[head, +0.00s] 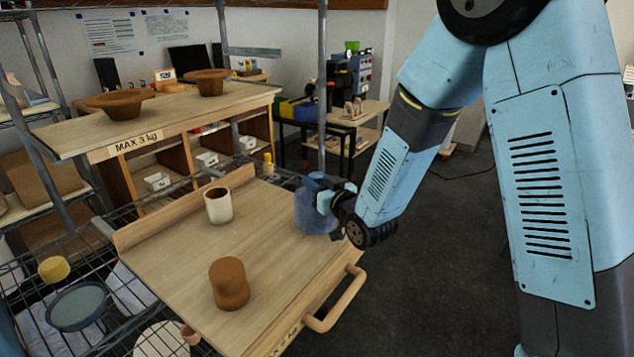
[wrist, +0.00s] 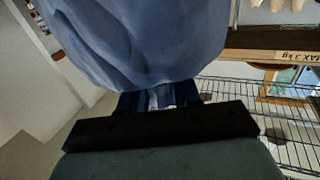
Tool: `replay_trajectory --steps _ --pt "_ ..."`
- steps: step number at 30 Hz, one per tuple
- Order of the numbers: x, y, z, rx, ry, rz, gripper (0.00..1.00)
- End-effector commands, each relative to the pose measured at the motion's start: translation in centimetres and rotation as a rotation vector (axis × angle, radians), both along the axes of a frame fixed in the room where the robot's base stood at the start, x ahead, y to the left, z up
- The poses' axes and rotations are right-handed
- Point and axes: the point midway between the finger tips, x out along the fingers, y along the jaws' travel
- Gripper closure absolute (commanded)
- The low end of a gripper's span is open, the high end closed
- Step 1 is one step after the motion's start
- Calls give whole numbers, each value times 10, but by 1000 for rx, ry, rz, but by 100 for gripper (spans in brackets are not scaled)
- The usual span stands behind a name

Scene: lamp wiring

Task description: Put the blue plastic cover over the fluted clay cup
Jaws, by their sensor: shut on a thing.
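The blue plastic cover (head: 312,213) is a soft, creased, bag-like shape at the right side of the wooden board. My gripper (head: 333,201) is shut on its upper right side. In the wrist view the cover (wrist: 140,42) fills the upper middle, just beyond my gripper (wrist: 160,98). I cannot tell whether its lower edge touches the board or whether anything is under it. A brown clay cup (head: 229,285), narrower at its waist, stands uncovered near the board's front. A pale cup (head: 218,206) with a dark inside stands farther back. Fluting is too fine to make out on either.
The wooden board (head: 175,285) has a raised back strip and a front handle (head: 337,305). Its middle is clear.

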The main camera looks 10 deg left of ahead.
Motion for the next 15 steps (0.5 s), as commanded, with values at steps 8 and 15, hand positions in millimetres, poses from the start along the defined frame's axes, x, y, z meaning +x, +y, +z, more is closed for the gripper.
replay_trajectory --steps 8,15 --pt "0 0 -4 1 -1 0 66" --pt "0 -1 -4 0 0 -1 43"
